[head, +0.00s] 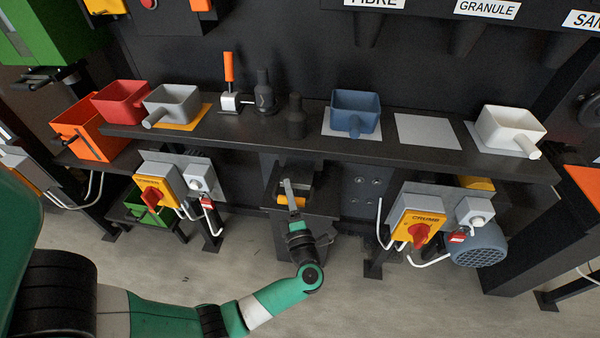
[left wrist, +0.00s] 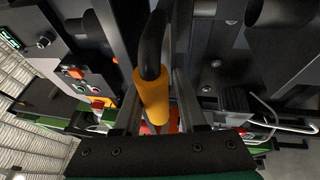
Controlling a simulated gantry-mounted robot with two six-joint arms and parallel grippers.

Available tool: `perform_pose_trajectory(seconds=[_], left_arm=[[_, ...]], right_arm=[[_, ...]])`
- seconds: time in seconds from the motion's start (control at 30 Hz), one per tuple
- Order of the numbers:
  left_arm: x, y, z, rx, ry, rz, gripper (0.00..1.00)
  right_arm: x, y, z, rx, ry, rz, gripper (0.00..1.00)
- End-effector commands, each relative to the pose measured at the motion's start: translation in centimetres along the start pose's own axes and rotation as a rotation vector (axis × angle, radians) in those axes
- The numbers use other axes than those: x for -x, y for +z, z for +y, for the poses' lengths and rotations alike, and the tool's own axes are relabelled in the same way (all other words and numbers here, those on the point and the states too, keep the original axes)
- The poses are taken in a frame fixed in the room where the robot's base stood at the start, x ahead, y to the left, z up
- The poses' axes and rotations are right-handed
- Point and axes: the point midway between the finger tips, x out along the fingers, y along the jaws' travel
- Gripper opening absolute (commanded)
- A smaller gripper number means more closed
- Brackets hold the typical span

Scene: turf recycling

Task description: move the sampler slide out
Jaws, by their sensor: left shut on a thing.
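The sampler slide shows below the middle of the shelf in the head view, with a grey bar (head: 288,187) and a yellow-orange handle (head: 283,200). My left gripper (head: 294,212) reaches up to it from below and is shut on the handle. In the left wrist view the orange handle (left wrist: 152,98), on a curved black rod (left wrist: 153,45), lies between the two fingers of my left gripper (left wrist: 157,108). The fingers and the dark housing partly hide the slide, so how far it is out is hard to tell. My right gripper is not in view.
A dark shelf (head: 335,150) runs above the slide, carrying red (head: 122,102), grey (head: 173,104), blue (head: 355,112) and white (head: 509,128) scoops. Switch boxes with red knobs stand left (head: 160,185) and right (head: 416,228) of the slide. Open floor lies in front.

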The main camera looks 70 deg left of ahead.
Motion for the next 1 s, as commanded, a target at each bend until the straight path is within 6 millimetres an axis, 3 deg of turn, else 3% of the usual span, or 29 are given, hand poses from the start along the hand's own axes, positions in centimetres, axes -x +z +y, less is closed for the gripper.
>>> perform_pose_trajectory(seconds=[0.03, 0.33, 0.37, 0.47, 1.0], left_arm=[[0.43, 0.02, 1.13, 0.010, 0.021, -0.002, 0.00], [0.73, -0.17, 0.99, 0.012, 0.022, 0.003, 0.00], [0.73, -0.17, 0.99, 0.012, 0.022, 0.003, 0.42], [0.73, -0.21, 0.91, 0.010, 0.021, 0.003, 0.60], [1.18, -0.23, 0.52, 0.002, 0.014, -0.001, 0.61]], right_arm=[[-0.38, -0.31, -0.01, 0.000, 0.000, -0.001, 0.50], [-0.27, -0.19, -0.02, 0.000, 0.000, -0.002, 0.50], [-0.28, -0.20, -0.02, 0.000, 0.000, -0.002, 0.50], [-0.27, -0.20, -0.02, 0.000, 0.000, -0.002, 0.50], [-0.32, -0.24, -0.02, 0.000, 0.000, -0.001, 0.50]])
